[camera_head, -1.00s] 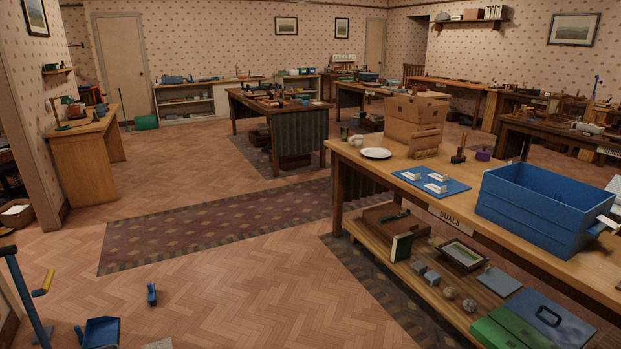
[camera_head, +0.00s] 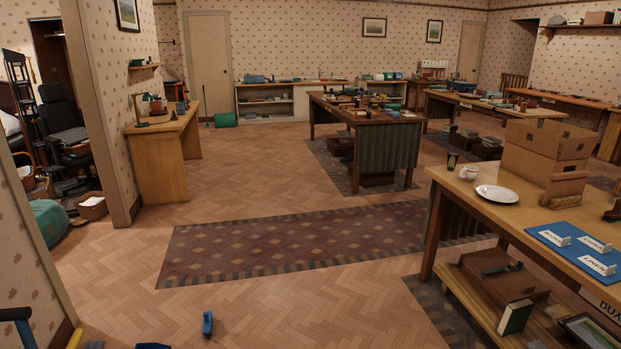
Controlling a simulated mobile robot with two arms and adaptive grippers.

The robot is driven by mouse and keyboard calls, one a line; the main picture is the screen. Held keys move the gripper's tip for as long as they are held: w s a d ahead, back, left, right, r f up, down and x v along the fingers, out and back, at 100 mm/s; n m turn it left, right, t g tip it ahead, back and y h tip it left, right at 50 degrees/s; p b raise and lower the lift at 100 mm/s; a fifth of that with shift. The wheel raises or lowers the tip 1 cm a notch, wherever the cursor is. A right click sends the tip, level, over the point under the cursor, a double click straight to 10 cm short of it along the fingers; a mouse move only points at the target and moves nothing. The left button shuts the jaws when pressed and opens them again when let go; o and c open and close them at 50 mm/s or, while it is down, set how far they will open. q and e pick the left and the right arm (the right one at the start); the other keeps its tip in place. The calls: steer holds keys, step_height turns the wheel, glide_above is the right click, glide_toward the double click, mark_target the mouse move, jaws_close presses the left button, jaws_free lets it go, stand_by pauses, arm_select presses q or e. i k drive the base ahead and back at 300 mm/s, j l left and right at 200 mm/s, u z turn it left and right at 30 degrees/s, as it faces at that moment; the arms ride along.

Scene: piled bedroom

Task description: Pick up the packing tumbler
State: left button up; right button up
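A small dark tumbler-like cup (camera_head: 452,161) stands upright near the far left corner of the wooden table (camera_head: 470,190) at the right. It is too small to tell for certain that it is the packing tumbler. A small pale cup or jug (camera_head: 468,172) stands just right of it, and a white plate (camera_head: 497,194) lies in front of them. Neither of my grippers is in view.
Cardboard boxes (camera_head: 545,150) and a blue mat (camera_head: 575,247) with white labels sit on the same table. A blue object (camera_head: 207,324) lies on the floor at the front. A patterned rug (camera_head: 300,240) and open floor lie left of the table.

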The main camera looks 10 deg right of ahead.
mark_target(452, 157)
steer(key=i+l+z, duration=0.2)
steer(key=i, duration=0.55)
steer(key=i+j+z, duration=0.2)
steer(key=i, duration=0.55)
steer(key=i+z, duration=0.25)
steer(key=i, duration=0.5)
